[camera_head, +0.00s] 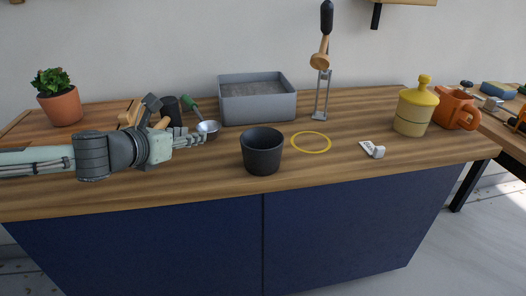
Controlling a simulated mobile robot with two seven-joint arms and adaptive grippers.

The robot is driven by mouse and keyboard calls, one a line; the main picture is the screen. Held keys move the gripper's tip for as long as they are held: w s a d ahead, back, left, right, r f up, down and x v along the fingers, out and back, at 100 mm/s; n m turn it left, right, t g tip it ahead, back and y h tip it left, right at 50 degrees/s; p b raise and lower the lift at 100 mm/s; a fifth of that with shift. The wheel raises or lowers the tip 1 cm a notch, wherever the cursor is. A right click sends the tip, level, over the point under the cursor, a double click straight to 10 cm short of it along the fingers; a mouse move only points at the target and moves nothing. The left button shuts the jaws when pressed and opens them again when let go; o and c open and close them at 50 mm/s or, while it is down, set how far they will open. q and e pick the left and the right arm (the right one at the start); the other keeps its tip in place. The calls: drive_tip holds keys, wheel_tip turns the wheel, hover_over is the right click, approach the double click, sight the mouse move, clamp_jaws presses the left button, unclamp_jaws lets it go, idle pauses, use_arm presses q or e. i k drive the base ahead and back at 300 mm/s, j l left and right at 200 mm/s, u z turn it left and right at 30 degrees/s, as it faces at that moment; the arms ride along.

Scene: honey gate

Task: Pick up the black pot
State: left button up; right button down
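The black pot (262,158) stands upright on the wooden counter (330,168), near its front edge and around the middle of the view. Its open top faces up. My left gripper (203,141) comes in from the left and points toward the pot, with a small gap between its fingertips and the pot's left side. It is too small in view to tell how far apart its fingers are, and it is not on the pot. My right gripper does not show.
A grey tray (222,111) stands behind the pot. A metal ladle (208,127) lies just behind my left gripper. A yellow ring (311,142) lies right of the pot, then a white tag (372,149), a yellow-lidded jar (414,112) and an orange mug (456,111). A potted plant (61,106) stands far left.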

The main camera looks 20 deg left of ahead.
sight(262, 147)
drive_tip(key=i+l+u, duration=0.1)
drive_tip(key=l+u, duration=0.35)
drive_tip(key=l, duration=0.55)
drive_tip(key=k+l+u, duration=0.1)
drive_tip(key=l+u, duration=0.3)
drive_tip(key=l, duration=0.6)
drive_tip(key=i+l+u, duration=0.15)
drive_tip(key=l, duration=0.2)
drive_tip(key=i+l+u, duration=0.1)
drive_tip(key=i+l, duration=0.15)
drive_tip(key=i, duration=0.3)
